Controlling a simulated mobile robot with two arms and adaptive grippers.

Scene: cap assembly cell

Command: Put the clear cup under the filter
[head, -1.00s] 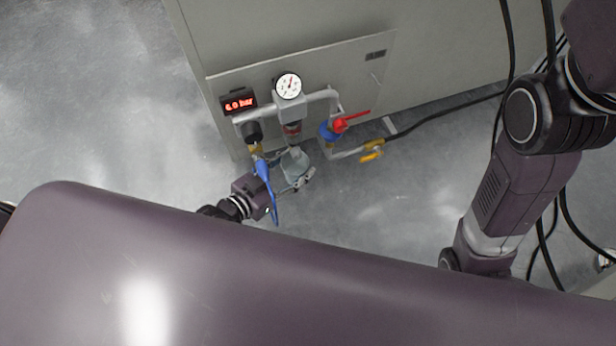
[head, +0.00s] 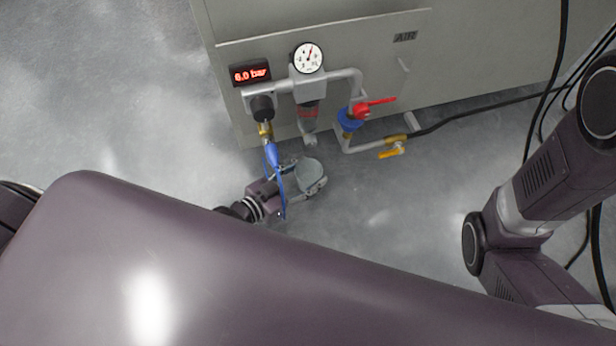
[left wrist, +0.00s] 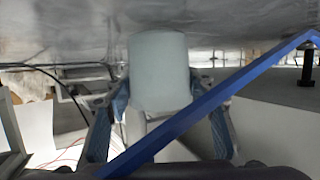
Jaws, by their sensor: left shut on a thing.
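The clear cup (head: 310,174) is a pale, translucent, open vessel. My left gripper (head: 303,182) is shut on it and holds it out in front of the panel. In the left wrist view the cup (left wrist: 160,62) stands between the two fingers of my left gripper (left wrist: 161,92). The filter (head: 309,112) hangs below the round gauge, with a red band and a narrow lower end. In the head view the cup shows just below that lower end, with a small gap between them; the depth is hard to judge. My right gripper is out of view.
A blue hose (head: 272,158) hangs from the left fitting and passes in front of my left gripper; it crosses the left wrist view too. A red-handled valve (head: 374,105) and a yellow-handled valve (head: 392,152) are to the right. A pressure display (head: 250,74) reads 6.0 bar.

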